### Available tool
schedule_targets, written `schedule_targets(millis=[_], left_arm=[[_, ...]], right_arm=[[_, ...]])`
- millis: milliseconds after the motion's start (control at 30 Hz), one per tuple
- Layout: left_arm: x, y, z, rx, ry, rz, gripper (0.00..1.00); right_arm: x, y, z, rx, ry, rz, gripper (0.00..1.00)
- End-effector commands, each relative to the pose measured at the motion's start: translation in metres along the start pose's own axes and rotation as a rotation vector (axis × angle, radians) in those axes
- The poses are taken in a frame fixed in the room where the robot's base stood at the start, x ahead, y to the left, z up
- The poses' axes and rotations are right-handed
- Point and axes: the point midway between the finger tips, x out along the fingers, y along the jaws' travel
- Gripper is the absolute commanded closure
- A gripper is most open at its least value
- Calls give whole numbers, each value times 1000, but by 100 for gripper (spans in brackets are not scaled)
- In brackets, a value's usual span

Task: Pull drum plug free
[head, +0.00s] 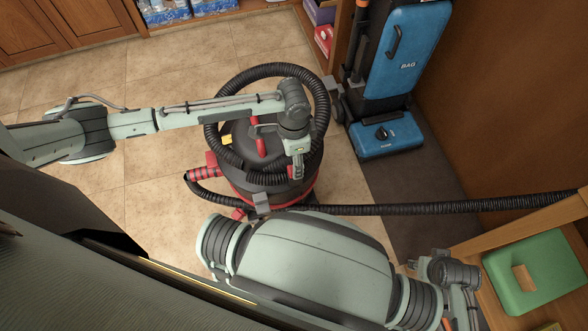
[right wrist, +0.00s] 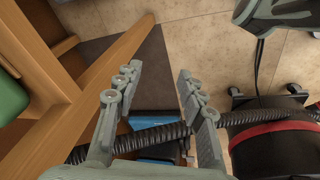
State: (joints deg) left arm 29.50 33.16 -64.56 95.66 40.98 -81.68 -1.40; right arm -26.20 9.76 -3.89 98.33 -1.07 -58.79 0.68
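A black drum vacuum (head: 265,186) with red trim stands on the tiled floor, a ribbed black hose (head: 268,70) looped over it. Its edge shows at the lower right of the right wrist view (right wrist: 275,145). A red-banded fitting (head: 205,172) sits at its left side and a small yellow part (head: 227,140) near its top; I cannot tell which part is the plug. My left gripper (head: 297,172) hangs over the drum's top, its fingers too small to read. My right gripper (right wrist: 158,76) is open, with nothing gripped between its fingers; the hose runs beyond them.
A blue upright vacuum (head: 405,50) stands on a dark mat (head: 400,185) beside the brown wall. Bottled water packs (head: 165,10) sit at the back. Floor left of the drum is clear.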

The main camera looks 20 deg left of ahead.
Motion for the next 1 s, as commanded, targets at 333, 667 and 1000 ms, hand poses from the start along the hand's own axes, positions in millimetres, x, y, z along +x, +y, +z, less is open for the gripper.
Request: schedule_targets(millis=[333, 667, 1000], left_arm=[[29, 0, 0, 0, 0, 1, 50], [38, 0, -1, 0, 1, 0, 50], [37, 0, -1, 0, 1, 0, 62]], right_arm=[[-22, 2, -16, 15, 19, 0, 60], [-26, 3, -18, 14, 22, 3, 60], [-26, 3, -18, 14, 23, 2, 60]])
